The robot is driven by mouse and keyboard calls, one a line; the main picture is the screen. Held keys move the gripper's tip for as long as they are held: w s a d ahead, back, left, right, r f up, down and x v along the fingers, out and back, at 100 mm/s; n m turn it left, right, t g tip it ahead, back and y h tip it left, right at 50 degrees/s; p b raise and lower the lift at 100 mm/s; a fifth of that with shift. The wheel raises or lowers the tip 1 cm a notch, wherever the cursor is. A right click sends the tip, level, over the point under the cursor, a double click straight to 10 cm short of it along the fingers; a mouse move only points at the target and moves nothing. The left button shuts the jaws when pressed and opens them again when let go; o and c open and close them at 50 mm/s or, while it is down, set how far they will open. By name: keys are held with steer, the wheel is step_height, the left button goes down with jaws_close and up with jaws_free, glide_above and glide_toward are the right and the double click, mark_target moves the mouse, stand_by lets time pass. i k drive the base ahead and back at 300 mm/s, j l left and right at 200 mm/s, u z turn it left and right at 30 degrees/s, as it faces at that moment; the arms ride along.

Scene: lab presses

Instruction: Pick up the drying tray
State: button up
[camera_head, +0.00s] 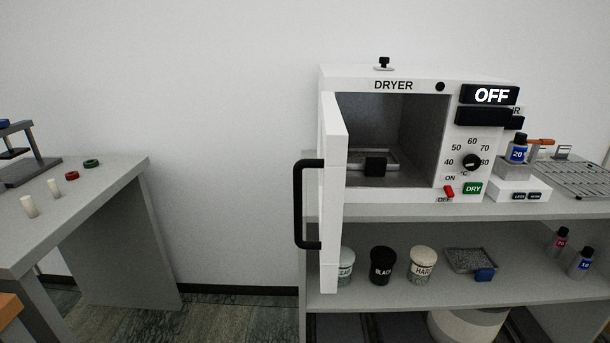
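A shallow light-grey tray (392,162) sits inside the open chamber of the white dryer (393,86). Its black block handle (375,167) faces the front opening. The tray's left end is partly hidden by the dryer door (333,190), which is swung open to the left and has a black bar handle (298,204). The dryer display (490,95) reads OFF. Another grey tray with a mesh-like or speckled inside (470,260) and a blue handle (485,275) lies on the lower shelf. My gripper is not in view.
Three labelled jars, including a black one (382,266), and two small bottles stand on the lower shelf (520,283). A small device with a blue-labelled bottle (518,149) stands right of the dryer. A grey table (110,178) with small items is at left, with open floor between.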

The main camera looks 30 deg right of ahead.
mark_target(375, 162)
steer(key=i+l, duration=0.3)
steer(key=i, duration=0.2)
steer(key=i+l+u, duration=0.1)
steer(key=i+l, duration=0.15)
steer(key=i, duration=0.25)
steer(key=k+l+z, duration=0.5)
